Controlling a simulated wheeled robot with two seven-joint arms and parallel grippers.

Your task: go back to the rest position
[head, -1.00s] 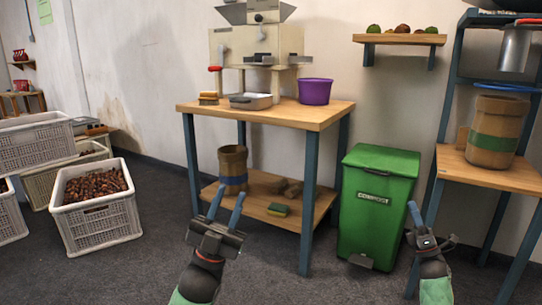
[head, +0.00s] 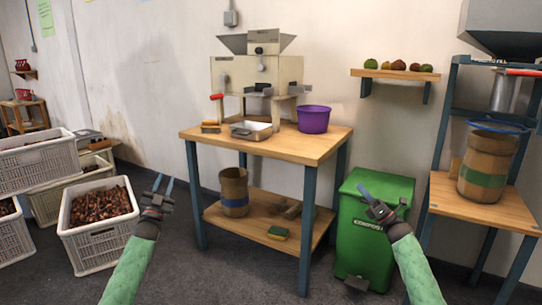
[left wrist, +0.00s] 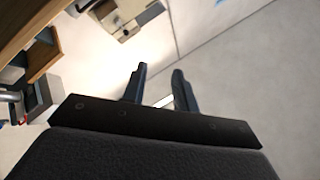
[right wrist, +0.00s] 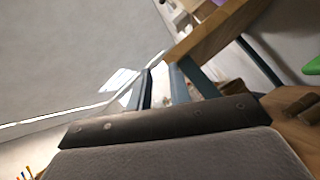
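My left gripper (head: 163,184) is raised in front of the floor, between the chestnut crate and the wooden workbench in the head view. Its two fingers (left wrist: 160,85) stand apart with nothing between them in the left wrist view. My right gripper (head: 366,195) is in front of the green lidded bin in the head view. Its fingers (right wrist: 162,85) stand apart by a narrower gap in the right wrist view, and I see nothing held. Both forearms, in green sleeves, reach up from the bottom of the head view.
The workbench (head: 275,146) carries a machine (head: 236,75), a metal tray (head: 251,131) and a purple bowl (head: 313,120). The green bin (head: 372,240) stands right of it. A crate of chestnuts (head: 100,245) is at left. A wooden stand (head: 500,205) holds a brown container (head: 487,165). Floor between crate and bench is clear.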

